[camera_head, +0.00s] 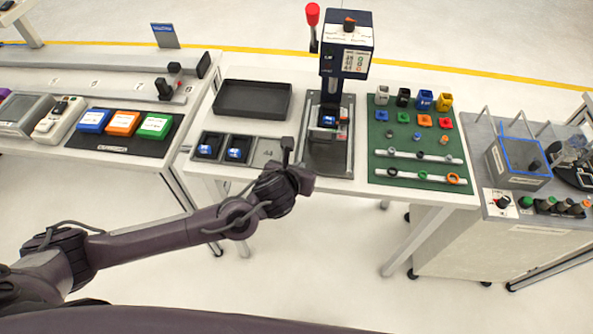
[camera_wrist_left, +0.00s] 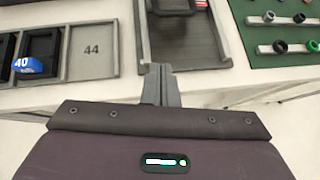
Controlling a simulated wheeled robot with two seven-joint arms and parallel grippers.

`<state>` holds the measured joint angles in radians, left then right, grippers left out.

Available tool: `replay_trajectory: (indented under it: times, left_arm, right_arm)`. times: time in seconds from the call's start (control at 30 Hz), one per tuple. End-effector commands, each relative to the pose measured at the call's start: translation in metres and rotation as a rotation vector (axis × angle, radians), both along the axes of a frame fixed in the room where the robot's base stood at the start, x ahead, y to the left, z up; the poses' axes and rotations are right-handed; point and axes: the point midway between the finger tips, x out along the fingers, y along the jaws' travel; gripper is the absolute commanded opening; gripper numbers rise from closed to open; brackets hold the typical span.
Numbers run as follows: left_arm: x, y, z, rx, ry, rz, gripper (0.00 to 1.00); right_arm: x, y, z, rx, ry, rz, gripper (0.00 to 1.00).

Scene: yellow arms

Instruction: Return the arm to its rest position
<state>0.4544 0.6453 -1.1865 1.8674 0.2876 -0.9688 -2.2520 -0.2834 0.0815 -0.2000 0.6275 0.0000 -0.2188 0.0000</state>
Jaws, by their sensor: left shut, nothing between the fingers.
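My left arm (camera_head: 215,222) reaches in from the lower left in the head view, dark purple in colour. My left gripper (camera_head: 287,150) is at the front edge of the middle table, by the press base and the bare slot marked 44. In the left wrist view the left gripper (camera_wrist_left: 159,72) has its fingers together with nothing between them, in front of the press's open tray. My right gripper does not show in either view.
The press (camera_head: 346,45) with a red-knobbed lever stands on the table (camera_head: 215,170). A blue block (camera_head: 328,120) sits in it. Blue blocks fill two slots left of slot 44 (camera_head: 268,154). A black tray (camera_head: 252,99) lies behind. A green board (camera_head: 414,165) with several parts is right.

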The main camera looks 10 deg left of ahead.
Motion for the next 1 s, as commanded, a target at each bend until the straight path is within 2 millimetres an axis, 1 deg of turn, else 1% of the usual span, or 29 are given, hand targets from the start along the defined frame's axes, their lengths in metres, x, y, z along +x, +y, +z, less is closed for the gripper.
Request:
replay_trajectory:
  times: [0.03,0.2,0.37,0.47,0.53,0.63,0.7,0.77,0.8,0.87,0.9,1.0]
  left_arm:
    - [-0.004,0.001,0.002,0.0,-0.002,0.001,0.0]
    - [-0.013,0.003,0.01,0.0,-0.001,0.001,0.0]
    - [-0.015,0.002,0.012,-0.01,0.004,0.007,0.0]
    - [-0.023,-0.006,0.014,-0.1,0.039,0.063,0.0]
    - [-0.034,-0.016,0.019,-0.231,0.091,0.154,0.0]
    - [-0.053,-0.026,0.028,-0.497,0.202,0.369,0.0]
    - [-0.066,-0.026,0.036,-0.7,0.289,0.565,0.0]
    - [-0.076,-0.021,0.041,-0.867,0.356,0.746,0.0]
    - [-0.083,-0.016,0.044,-0.971,0.398,0.873,0.0]
    - [-0.094,-0.004,0.045,-1.117,0.451,1.075,0.0]
    - [-0.101,0.006,0.046,-1.209,0.478,1.212,0.0]
    - [-0.118,0.032,0.045,-1.389,0.509,1.524,0.0]
  right_arm:
    - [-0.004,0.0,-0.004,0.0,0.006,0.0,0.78]
    - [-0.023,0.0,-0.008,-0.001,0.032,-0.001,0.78]
    - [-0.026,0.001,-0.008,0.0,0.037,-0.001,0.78]
    - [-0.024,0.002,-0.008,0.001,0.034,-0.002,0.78]
    - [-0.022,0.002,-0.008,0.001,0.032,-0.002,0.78]
    - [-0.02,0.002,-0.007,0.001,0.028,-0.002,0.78]
    - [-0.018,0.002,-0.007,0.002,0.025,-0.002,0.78]
    - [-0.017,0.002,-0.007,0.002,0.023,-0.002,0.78]
    - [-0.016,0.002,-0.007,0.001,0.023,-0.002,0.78]
    - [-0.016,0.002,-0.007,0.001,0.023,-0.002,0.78]
    - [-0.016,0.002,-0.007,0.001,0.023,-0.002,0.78]
    - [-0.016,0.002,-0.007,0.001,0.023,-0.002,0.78]
